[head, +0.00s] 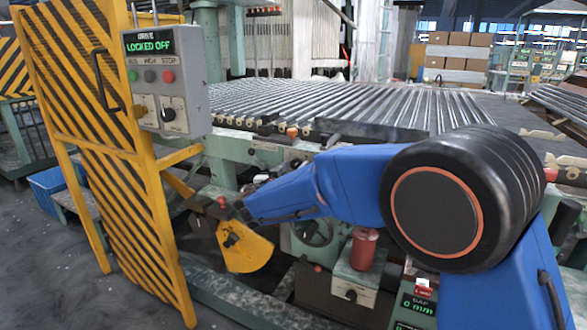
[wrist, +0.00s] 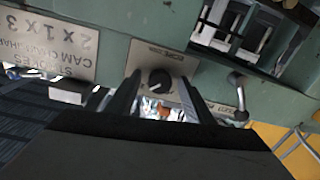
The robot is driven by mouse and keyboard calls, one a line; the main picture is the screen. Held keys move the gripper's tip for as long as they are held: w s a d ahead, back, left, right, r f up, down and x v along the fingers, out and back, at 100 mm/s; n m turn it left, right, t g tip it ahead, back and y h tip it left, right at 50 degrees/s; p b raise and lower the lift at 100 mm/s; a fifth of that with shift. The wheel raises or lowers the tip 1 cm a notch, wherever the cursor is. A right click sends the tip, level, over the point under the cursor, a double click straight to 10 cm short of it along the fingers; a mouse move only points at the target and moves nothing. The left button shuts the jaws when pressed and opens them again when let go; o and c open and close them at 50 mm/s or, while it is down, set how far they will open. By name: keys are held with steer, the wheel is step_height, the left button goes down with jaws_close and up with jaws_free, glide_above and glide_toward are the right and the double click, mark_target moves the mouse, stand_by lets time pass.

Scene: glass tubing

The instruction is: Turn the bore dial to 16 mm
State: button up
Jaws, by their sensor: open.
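A dark round knob (wrist: 159,81) sits on a pale plate on the green machine frame in the wrist view. I take it for the bore dial, but the plate's lettering is too small to read, so its setting cannot be told. My gripper (wrist: 161,76) is open, with one finger on each side of the knob in the picture. Whether the fingers touch it cannot be told. In the head view my gripper (head: 216,212) is small and dark beside the machine's front, and the knob cannot be made out there.
A metal lever (wrist: 237,98) stands right of the knob. A sign plate (wrist: 72,48) is at left. In the head view, a yellow striped guard (head: 95,150) stands left, with a control box (head: 166,85) reading "LOCKED OFF". A display (head: 416,304) reads "0 mm".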

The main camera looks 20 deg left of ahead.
steer(key=shift+c, duration=0.5)
steer(key=c, duration=0.9)
steer(key=shift+n, duration=0.4)
steer(key=n, duration=0.3)
steer(key=shift+r+n, duration=0.1)
steer(key=shift+n, duration=0.3)
steer(key=n, duration=0.4)
steer(key=shift+g+h, duration=0.3)
steer(key=n, duration=0.4)
steer(key=shift+a+n, duration=0.1)
steer(key=shift+n, duration=0.2)
steer(key=n, duration=0.3)
steer(key=shift+r+n+h, duration=0.1)
steer(key=shift+n+h, duration=0.2)
steer(key=shift+n, duration=0.4)
